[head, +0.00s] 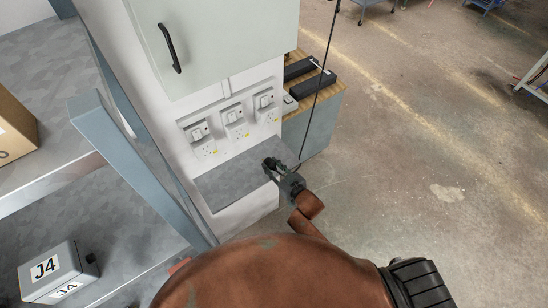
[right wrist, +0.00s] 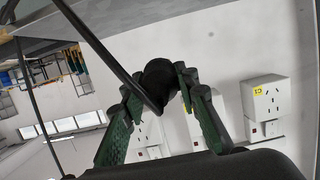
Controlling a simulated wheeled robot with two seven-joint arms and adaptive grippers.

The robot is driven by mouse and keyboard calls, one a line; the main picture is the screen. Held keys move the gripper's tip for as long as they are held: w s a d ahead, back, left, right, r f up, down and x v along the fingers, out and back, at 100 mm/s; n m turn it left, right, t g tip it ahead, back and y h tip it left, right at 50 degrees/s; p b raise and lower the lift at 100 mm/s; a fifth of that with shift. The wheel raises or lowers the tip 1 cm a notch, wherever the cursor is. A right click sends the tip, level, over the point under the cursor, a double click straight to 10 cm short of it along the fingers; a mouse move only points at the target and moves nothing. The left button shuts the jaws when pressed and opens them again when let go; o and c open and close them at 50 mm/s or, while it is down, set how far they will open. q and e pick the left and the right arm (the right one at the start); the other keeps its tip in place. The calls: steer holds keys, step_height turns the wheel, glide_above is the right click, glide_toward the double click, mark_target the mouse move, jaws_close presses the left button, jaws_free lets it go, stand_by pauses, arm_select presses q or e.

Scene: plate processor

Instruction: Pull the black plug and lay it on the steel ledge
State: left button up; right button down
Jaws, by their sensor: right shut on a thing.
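My right gripper (head: 270,165) is over the right end of the steel ledge (head: 222,185) in the head view, below and apart from the wall sockets. It is shut on the black plug (right wrist: 160,78), which sits between the green-padded fingers in the right wrist view. A black cable (right wrist: 105,55) runs up and left from the plug in that view. In the head view the plug is small and hard to tell from the dark fingertips. Whether it touches the ledge cannot be told. My left gripper is not in view.
Several white sockets with switches (head: 235,125) line the wall above the ledge, under a cabinet with a black handle (head: 169,47). A blue-grey frame post (head: 140,165) stands left of the ledge. A wooden-topped bench (head: 325,92) stands behind. The ledge's surface looks bare.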

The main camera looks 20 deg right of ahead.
steer(key=shift+w+a+f+b, duration=0.15)
steer(key=shift+w+f+b, duration=0.25)
steer(key=shift+f, duration=0.25)
steer(key=shift+w+a+f+b, duration=0.15)
steer(key=shift+w+f+b, duration=0.1)
steer(key=shift+w+f, duration=0.25)
steer(key=w+f+b, duration=0.2)
steer(key=f+b, duration=0.1)
steer(key=a+f+b, duration=0.1)
steer(key=b, duration=0.1)
steer(key=shift+w+f, duration=0.25)
steer(key=shift+w, duration=0.15)
steer(key=shift+b, duration=0.3)
steer(key=c, duration=1.4)
jaws_free()
steer(key=shift+c, duration=0.2)
